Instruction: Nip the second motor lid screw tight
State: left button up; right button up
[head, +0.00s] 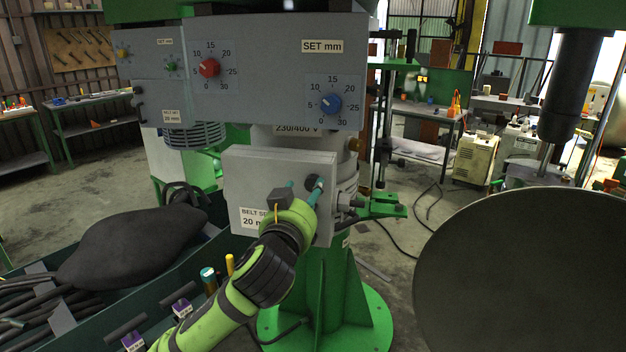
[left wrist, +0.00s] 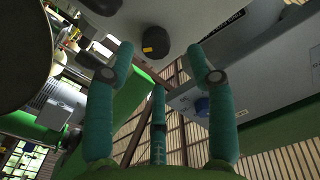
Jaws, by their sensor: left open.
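The grey motor lid (head: 262,175) with a "BELT SE… 20 m…" label stands in front of the green column. A black knob-like screw (head: 311,181) shows at its upper right. My left gripper (head: 305,187) is at this corner, its teal fingers around or just in front of the screw; the arm hides the lid's lower part. In the left wrist view a black screw (left wrist: 155,40) with a yellow mark sits beyond and between the open, spread fingers (left wrist: 160,58), with nothing gripped. A second dark knob (left wrist: 103,5) is at the top edge. My right gripper is not in view.
A grey control panel (head: 262,70) with red and blue dials hangs above the lid. A green tray (head: 215,252) with hoses and a dark bag (head: 130,245) is at the lower left. A large dark round surface (head: 530,270) fills the right. Cables cross the floor behind.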

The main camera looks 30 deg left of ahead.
aim_at(312, 184)
pick_arm(q)
jog(key=p+x, duration=0.1)
jog(key=x, duration=0.2)
jog(key=shift+w, duration=0.75)
grip_shut()
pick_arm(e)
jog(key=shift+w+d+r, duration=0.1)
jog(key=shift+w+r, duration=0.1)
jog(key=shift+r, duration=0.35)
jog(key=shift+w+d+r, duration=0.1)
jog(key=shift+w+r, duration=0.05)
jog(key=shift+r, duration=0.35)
